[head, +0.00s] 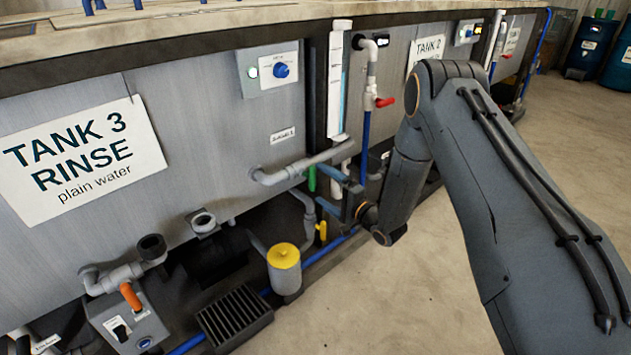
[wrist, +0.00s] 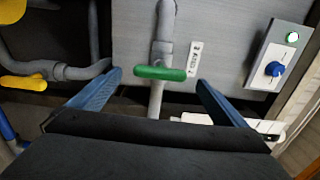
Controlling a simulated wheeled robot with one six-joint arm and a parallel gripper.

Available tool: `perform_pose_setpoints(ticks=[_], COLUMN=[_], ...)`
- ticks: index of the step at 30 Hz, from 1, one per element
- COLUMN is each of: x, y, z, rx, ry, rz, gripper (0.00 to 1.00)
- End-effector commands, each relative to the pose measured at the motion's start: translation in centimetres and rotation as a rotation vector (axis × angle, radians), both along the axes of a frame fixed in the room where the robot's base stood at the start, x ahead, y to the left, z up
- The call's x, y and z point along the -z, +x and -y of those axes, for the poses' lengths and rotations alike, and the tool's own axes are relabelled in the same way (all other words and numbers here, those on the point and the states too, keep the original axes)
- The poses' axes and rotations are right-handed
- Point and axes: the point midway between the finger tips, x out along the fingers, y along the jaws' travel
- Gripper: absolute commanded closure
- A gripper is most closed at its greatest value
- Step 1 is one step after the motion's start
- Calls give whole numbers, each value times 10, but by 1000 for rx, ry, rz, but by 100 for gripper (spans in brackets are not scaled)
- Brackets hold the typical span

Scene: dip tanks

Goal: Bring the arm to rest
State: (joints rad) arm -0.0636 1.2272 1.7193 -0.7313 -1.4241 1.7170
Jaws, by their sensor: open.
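My arm reaches in from the right of the head view, and my gripper (head: 333,182) is at the pipes between tank 3 and tank 2. In the wrist view my gripper (wrist: 158,80) shows its two blue fingers spread wide apart. A green valve handle (wrist: 161,73) on a grey pipe lies across the space between the fingers. The fingers appear apart from the handle, with nothing held. In the head view the green handle (head: 311,178) shows just left of the fingers, partly hidden.
Tank 3 (head: 215,150) stands close behind the pipes. A yellow-topped canister (head: 284,270), a yellow handle (head: 321,231) and a black grate (head: 235,317) are low down to the left. A red-handled valve (head: 384,102) is above. Open floor (head: 400,300) lies in front.

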Motion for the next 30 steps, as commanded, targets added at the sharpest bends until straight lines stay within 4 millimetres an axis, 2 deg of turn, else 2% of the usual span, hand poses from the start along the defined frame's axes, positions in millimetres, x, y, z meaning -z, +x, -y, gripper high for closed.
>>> perform_pose_setpoints(ticks=[3,7,19,23,26,30], x=[0,0,-5,-23,-42,-69], y=[-10,-15,-11,0,8,8], z=[11,15,16,17,22,34], rx=[2,0,10,46,84,123], ry=[0,1,-31,-162,-323,-559], rz=[-1,-1,6,19,26,16], gripper=[3,3,3,3,3,3])
